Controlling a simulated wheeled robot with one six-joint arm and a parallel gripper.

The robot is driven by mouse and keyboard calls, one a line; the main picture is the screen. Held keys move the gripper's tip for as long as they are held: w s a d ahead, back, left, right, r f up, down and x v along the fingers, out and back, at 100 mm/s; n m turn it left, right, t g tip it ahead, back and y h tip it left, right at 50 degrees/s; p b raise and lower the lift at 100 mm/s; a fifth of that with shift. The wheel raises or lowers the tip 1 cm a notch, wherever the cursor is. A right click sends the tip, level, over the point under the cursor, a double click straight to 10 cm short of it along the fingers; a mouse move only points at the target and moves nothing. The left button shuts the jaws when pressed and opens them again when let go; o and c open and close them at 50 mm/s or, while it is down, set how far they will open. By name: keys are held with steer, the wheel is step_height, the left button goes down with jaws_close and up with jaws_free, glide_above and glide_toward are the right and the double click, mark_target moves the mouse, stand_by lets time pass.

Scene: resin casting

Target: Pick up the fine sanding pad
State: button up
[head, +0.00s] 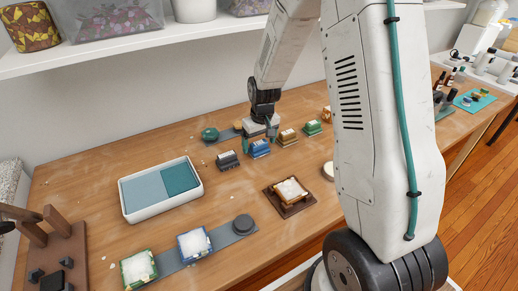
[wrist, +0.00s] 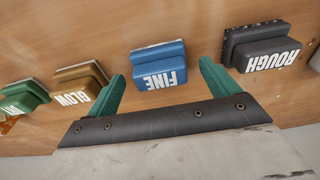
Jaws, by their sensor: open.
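The fine sanding pad is the blue block (head: 259,149) on the wooden table in the head view. In the wrist view the blue pad (wrist: 158,66) shows white "FINE" lettering, upside down. My gripper (wrist: 163,80) is open, with one green finger on each side of the blue pad in the picture. The pad appears free of both fingers; how far it is below them I cannot tell. In the head view my gripper (head: 262,132) hangs just behind and above the blue pad.
The black rough pad (wrist: 262,48) is close to the right finger; the gold glow pad (wrist: 78,86) and a green pad (wrist: 22,98) lie left. A white tray (head: 128,214), a dark board (head: 275,199) and a grey strip (head: 225,237) bearing filled moulds are nearer the front.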

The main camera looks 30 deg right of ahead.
mark_target(259, 143)
steer(key=shift+w+f, duration=0.1)
steer(key=shift+f, duration=0.85)
steer(key=c, duration=1.1)
steer(key=shift+r, duration=0.1)
step_height(259, 143, up, 10)
